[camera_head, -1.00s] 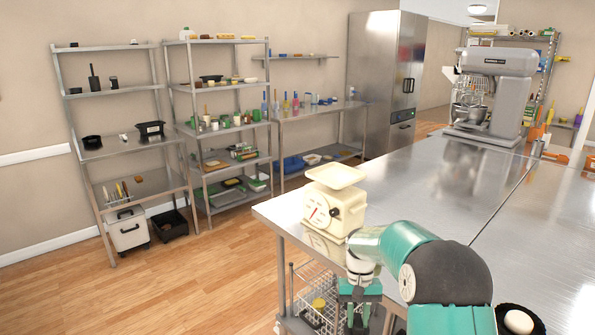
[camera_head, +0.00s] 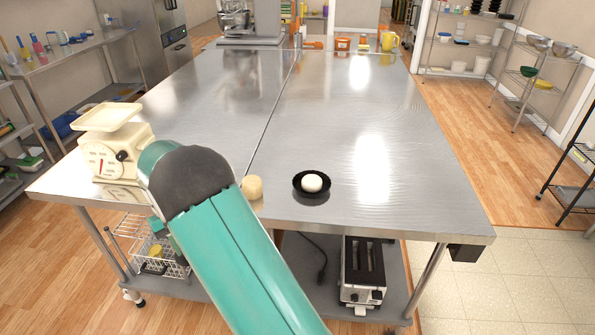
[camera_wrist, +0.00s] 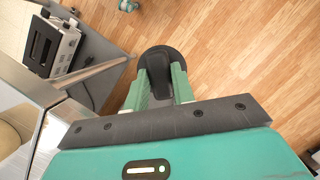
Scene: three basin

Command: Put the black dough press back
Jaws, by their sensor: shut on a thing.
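The black dough press (camera_wrist: 160,62) has a round dark base and a black handle. In the wrist view my gripper (camera_wrist: 160,92) is shut on its handle, with one green finger on each side. The press is held over the wooden floor, beside the table's edge. In the head view my teal arm covers most of the gripper, and the press cannot be made out there.
The steel table (camera_head: 350,110) is largely clear. On it are a cream scale (camera_head: 103,158), a tan round piece (camera_head: 252,188) and a black bowl (camera_head: 298,188) with a white ball. A toaster (camera_head: 363,270) stands on the lower shelf.

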